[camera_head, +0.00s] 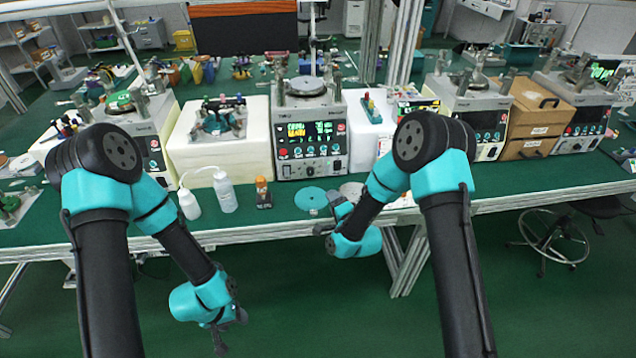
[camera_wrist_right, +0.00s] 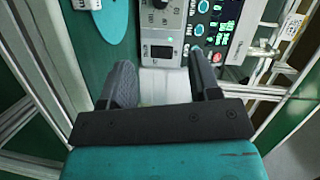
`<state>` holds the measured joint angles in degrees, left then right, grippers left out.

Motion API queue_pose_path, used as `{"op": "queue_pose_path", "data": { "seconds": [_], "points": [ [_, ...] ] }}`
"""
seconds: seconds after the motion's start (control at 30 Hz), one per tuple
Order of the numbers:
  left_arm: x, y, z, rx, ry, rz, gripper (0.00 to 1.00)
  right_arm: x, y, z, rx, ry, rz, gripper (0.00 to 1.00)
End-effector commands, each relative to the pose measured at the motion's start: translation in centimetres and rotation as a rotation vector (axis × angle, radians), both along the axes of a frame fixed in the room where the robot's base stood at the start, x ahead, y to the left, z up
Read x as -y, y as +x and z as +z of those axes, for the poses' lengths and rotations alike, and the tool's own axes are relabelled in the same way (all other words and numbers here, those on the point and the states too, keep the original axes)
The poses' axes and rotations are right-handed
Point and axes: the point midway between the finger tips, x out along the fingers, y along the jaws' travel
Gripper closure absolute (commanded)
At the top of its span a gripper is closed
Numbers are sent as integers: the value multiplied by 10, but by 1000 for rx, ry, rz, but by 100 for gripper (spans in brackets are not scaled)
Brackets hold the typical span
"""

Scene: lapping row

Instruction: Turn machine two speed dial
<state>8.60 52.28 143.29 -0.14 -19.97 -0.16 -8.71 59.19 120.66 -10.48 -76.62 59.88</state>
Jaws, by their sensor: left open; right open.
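Several lapping machines stand in a row; the second from the left, machine two (camera_head: 309,128), faces me with a lit display and a panel of buttons. My left gripper (camera_head: 228,332) hangs low before the table, open and empty.
White bottles (camera_head: 225,192), a small orange-topped container (camera_head: 262,190) and a teal disc (camera_head: 310,198) stand or lie before machine two. White blocks flank it. Wooden boxes (camera_head: 530,115) stand farther right. The green tabletop (camera_head: 510,180) is clear at the front right.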

Motion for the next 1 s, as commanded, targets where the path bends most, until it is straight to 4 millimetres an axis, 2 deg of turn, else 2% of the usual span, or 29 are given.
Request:
{"op": "queue_pose_path", "data": {
  "seconds": [0.2,0.4,0.8,1.0],
  "points": [
    [0,0,0,0,0,0,43,-11,0,21,27,-338,6,43],
    [0,0,0,0,0,0,43,-16,-4,30,32,-524,28,43],
    [0,0,0,0,0,0,43,-17,-3,30,33,-545,30,43],
    [0,0,0,0,0,0,43,-20,7,27,33,-544,30,43]
  ]
}}
